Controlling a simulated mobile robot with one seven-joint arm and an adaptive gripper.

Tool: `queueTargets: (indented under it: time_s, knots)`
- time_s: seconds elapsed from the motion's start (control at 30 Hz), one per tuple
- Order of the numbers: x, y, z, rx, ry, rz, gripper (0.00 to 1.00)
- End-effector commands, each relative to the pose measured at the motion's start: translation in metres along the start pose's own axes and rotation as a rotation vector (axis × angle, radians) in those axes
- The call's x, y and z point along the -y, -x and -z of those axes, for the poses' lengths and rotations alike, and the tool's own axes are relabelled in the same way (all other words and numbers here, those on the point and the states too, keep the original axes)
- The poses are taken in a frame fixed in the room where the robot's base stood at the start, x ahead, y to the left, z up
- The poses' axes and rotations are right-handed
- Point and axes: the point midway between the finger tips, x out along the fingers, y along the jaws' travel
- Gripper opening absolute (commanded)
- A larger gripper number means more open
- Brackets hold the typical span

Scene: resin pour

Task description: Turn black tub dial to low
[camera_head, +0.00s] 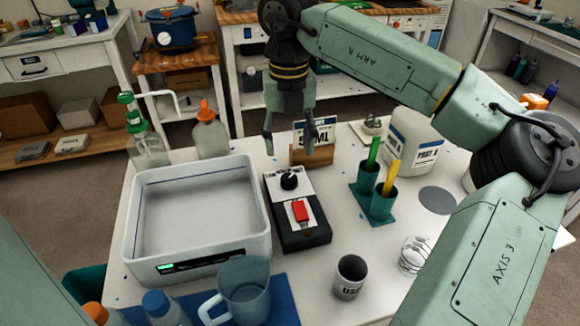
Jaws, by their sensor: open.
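A round black dial (289,181) sits on the white top panel at the far end of a small black control box (305,238). The marks around the dial and its pointer are too small to read. A red switch (300,211) is on the same box, nearer the camera. My gripper (289,146) hangs down with its two fingers apart and empty. In the picture it is above the dial and apart from it, in front of a small sign.
A white tub (262,200) with a green-lit display stands left of the box. Teal holders (381,206) with green and yellow sticks are to the right. A sign on a wooden block (297,155) stands behind. A cup (350,277) and a jug (245,292) are in front.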

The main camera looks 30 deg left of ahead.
Motion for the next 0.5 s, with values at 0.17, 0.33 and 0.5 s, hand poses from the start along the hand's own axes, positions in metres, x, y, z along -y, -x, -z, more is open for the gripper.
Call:
queueTargets:
  time_s: [0.17,0.33,0.5]
  knots:
    - [0.000,-0.034,0.001,-0.004,0.003,-0.004,0.52]
    - [-0.001,-0.064,0.001,-0.003,0.002,-0.004,0.52]
    - [0.000,-0.082,0.000,-0.001,0.001,-0.002,0.52]
